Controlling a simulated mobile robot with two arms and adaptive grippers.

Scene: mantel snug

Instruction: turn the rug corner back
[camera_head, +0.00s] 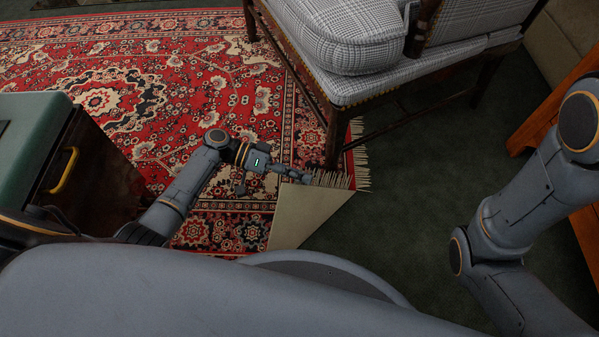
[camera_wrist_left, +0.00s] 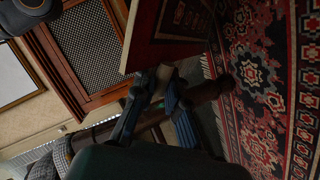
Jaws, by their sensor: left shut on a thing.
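The red patterned rug (camera_head: 150,90) lies on the dark green floor. Its near right corner is folded over, so a beige triangle of underside, the turned rug corner (camera_head: 308,212), shows on top, with fringe along its far edge. My left gripper (camera_head: 292,173) is shut on the rug corner at the flap's far left tip, low over the rug. In the left wrist view the fingers (camera_wrist_left: 158,98) are close together, and the rug (camera_wrist_left: 268,85) fills the right side. What lies between the fingers is hard to make out there. My right gripper is out of view.
A plaid chair (camera_head: 355,45) stands over the rug's right edge, one leg close beside the flap. A green-topped cabinet (camera_head: 38,135) with a yellow handle is at the left. An orange wooden piece (camera_head: 550,110) stands at the right. Green floor (camera_head: 420,180) is clear between.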

